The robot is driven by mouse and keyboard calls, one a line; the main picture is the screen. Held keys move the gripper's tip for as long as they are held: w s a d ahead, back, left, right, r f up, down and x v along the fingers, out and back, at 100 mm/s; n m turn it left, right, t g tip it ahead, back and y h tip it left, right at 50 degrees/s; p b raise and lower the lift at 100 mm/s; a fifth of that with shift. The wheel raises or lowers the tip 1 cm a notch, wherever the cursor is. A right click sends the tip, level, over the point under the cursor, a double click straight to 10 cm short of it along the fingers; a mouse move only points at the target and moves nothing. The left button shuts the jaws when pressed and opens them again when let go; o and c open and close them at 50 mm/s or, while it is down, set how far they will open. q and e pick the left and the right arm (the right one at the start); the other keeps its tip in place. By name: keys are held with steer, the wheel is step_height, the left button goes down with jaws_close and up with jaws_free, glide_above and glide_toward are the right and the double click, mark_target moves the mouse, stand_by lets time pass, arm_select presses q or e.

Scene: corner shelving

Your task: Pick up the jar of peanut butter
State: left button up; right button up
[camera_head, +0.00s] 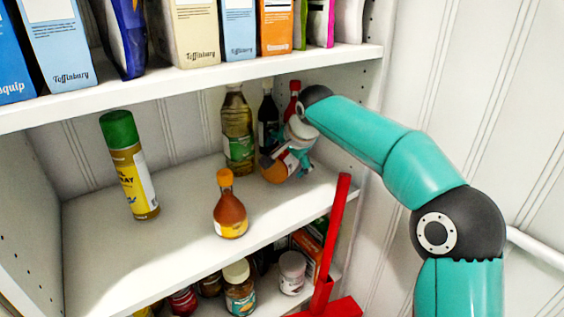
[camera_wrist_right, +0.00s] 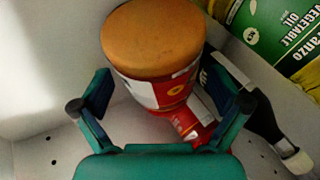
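The peanut butter jar (camera_head: 275,168), with a brownish-orange top and a white and red label, is at the right end of the middle shelf, partly hidden by my right gripper (camera_head: 292,155). In the right wrist view the jar (camera_wrist_right: 153,42) is straight ahead. My right gripper (camera_wrist_right: 160,100) is open there, with one finger on each side of the jar and a visible gap to it. I cannot tell whether any finger touches it. My left gripper is not in view.
An oil bottle (camera_head: 238,130), a dark bottle (camera_head: 268,118) and a red-topped bottle (camera_head: 294,98) stand close behind the jar. A sauce bottle (camera_head: 229,212) and a spray can (camera_head: 130,170) stand to the left. The upper shelf (camera_head: 200,82) overhangs; a side wall is at right.

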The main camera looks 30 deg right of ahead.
steer(key=c, duration=1.6)
steer(key=shift+r, duration=0.1)
steer(key=shift+r, duration=0.1)
steer(key=shift+s+r, duration=0.3)
steer(key=shift+s, duration=0.05)
steer(key=s+r+b, duration=0.1)
steer(key=s+r, duration=0.1)
steer(key=s, duration=0.2)
steer(key=s+r+b, duration=0.1)
steer(key=s+r, duration=0.1)
steer(key=s, duration=0.3)
steer(key=s+a+r+b, duration=0.1)
steer(key=s+r+b, duration=0.1)
steer(key=s+r, duration=0.1)
steer(key=shift+s+a+r, duration=0.1)
steer(key=shift+s, duration=0.55)
steer(key=o, duration=1.8)
steer(key=shift+c, duration=0.2)
